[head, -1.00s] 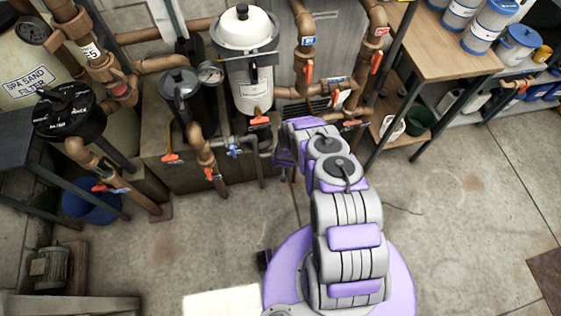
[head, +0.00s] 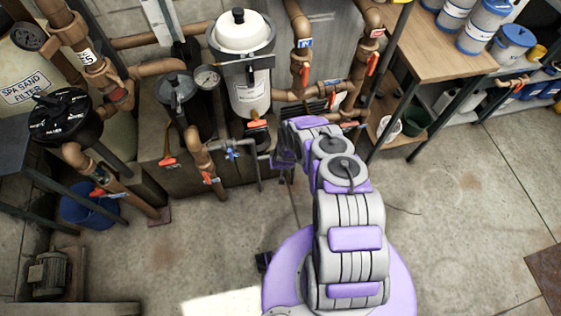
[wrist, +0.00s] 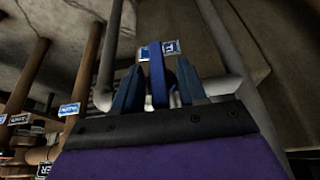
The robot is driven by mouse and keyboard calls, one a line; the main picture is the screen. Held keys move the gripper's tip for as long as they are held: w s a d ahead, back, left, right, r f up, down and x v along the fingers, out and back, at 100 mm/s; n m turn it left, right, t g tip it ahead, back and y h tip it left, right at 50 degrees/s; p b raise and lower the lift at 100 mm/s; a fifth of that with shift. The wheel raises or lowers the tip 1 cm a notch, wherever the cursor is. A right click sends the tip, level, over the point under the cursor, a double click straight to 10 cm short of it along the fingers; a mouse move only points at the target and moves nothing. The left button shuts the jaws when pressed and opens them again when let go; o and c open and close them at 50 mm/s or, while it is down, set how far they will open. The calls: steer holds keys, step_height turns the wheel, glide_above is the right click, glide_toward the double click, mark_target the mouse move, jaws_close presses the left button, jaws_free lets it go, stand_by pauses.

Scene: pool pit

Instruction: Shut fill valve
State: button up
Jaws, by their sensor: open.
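In the wrist view a blue valve handle (wrist: 157,76) stands upright between the two fingers of my gripper (wrist: 158,88). The fingers are apart, with a gap on each side of the handle at least in part; contact is hard to tell. A blue and white tag (wrist: 172,48) beginning with F sits just behind the handle, partly hidden. In the head view my gripper (head: 283,158) is dark and low, right of a thin grey pipe (head: 259,172). A small blue valve handle (head: 232,154) shows on that grey pipework; I cannot tell if it is the same handle.
Brown pipes with orange handles, a white-topped filter (head: 242,60) and a pressure gauge (head: 207,78) stand close behind. A grey pipe (wrist: 222,50) runs beside the fingers in the wrist view. A wooden shelf table (head: 430,45) stands at right.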

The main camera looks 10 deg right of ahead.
steer(key=p+v, duration=0.6)
steer(key=v, duration=1)
steer(key=shift+s, duration=0.2)
